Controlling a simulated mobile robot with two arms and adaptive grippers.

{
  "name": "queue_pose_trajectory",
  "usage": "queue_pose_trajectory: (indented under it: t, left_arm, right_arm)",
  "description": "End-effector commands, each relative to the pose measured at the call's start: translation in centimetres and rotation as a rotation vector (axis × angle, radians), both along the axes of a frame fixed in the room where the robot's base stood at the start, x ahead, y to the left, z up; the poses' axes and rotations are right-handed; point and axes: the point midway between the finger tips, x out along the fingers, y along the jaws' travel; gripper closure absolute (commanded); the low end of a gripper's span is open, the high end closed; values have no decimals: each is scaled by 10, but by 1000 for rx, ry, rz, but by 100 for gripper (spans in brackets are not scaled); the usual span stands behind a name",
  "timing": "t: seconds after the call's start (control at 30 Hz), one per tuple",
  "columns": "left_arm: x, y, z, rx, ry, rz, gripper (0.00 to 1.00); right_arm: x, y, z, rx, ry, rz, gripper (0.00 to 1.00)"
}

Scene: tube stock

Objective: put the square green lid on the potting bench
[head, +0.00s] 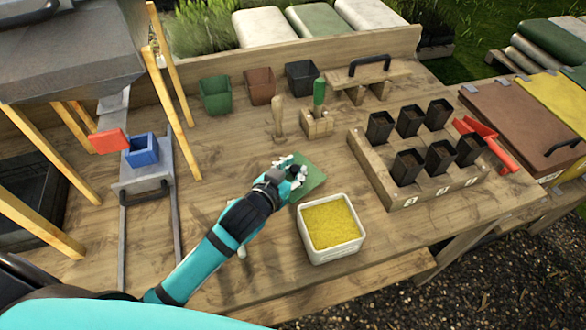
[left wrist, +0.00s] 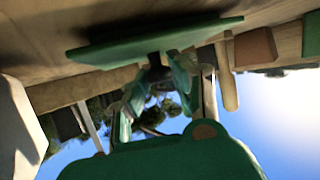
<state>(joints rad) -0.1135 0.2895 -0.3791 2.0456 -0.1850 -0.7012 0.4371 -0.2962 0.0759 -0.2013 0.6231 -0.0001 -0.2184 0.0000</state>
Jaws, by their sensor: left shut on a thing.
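The square green lid (head: 311,181) is in my left gripper (head: 291,168), at the middle of the wooden potting bench (head: 230,150). In the left wrist view the lid (left wrist: 205,34) shows as a thin green plate, and my left gripper (left wrist: 160,72) is shut on a dark part at its middle. The lid is close to the bench top; I cannot tell whether it touches. Part of the lid is hidden behind the gripper in the head view. My right gripper is in neither view.
A white tub of yellow grains (head: 331,252) stands just in front of the lid. A wooden rack of black pots (head: 399,190) is to the right. Green (head: 215,108), brown (head: 260,102) and black (head: 301,93) pots stand at the back. Bare bench lies left of the gripper.

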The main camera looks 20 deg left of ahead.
Motion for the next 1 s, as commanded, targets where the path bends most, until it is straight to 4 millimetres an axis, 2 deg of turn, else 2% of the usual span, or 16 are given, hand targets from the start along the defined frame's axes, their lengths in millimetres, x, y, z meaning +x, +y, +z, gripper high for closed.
queue_pose_trajectory:
  t: [0.03,0.07,0.23,0.57,0.77,1.0]
  left_arm:
    - [0,0,-3,0,1,0,100]
    - [0,0,-3,1,1,1,75]
    - [0,0,-2,0,1,0,53]
    - [0,0,3,0,-1,0,53]
    - [-29,5,11,-1,2,-1,53]
    - [-76,14,30,-2,3,0,53]
  right_arm:
    - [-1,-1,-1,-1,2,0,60]
    - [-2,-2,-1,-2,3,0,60]
    - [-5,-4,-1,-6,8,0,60]
    - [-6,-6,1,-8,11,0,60]
    - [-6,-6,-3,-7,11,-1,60]
    - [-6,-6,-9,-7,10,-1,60]
